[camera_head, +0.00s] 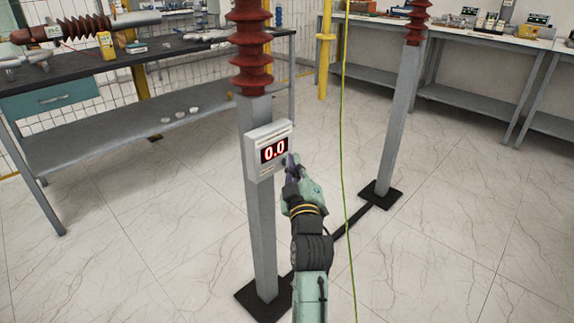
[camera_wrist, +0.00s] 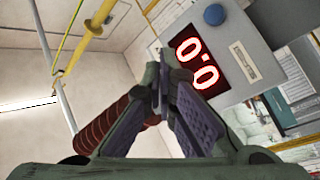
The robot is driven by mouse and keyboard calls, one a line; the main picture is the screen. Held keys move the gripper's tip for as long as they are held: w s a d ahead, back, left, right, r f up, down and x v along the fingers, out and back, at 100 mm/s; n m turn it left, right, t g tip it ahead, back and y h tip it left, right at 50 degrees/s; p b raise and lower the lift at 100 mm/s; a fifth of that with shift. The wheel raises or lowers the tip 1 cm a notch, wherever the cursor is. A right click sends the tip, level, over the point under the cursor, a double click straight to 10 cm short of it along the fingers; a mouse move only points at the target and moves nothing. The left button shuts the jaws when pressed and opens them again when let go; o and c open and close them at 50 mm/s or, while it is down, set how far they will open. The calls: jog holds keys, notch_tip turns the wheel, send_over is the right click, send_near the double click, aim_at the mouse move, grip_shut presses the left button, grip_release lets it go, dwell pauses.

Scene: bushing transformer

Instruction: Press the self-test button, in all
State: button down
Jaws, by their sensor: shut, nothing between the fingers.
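A light grey meter box (camera_head: 268,150) with a red-lit display (camera_head: 274,149) reading 0.0 is fixed to a grey post. In the wrist view the box (camera_wrist: 251,58) is tilted, and a round blue button (camera_wrist: 214,14) sits on its face at the top, beside the display. The button cannot be made out in the head view. My gripper (camera_head: 290,162) is shut and empty in front of the box's right side. In the wrist view my gripper's fingertips (camera_wrist: 160,62) are left of the display, apart from the button.
The post (camera_head: 260,230) carries a red ribbed insulator (camera_head: 251,45). A second post (camera_head: 401,120) stands at right. A thin green-yellow cable (camera_head: 344,200) hangs close to my arm. A dark workbench (camera_head: 150,58) is at left; the floor in front is clear.

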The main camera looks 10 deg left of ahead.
jog(key=d+f+g+h, duration=0.1)
jog(key=d+f+h, duration=0.1)
jog(key=d+f, duration=0.4)
jog(key=shift+w+d+f+h, duration=0.3)
jog(key=shift+w+d+h, duration=0.1)
jog(key=shift+d, duration=0.3)
jog(key=shift+a, duration=0.1)
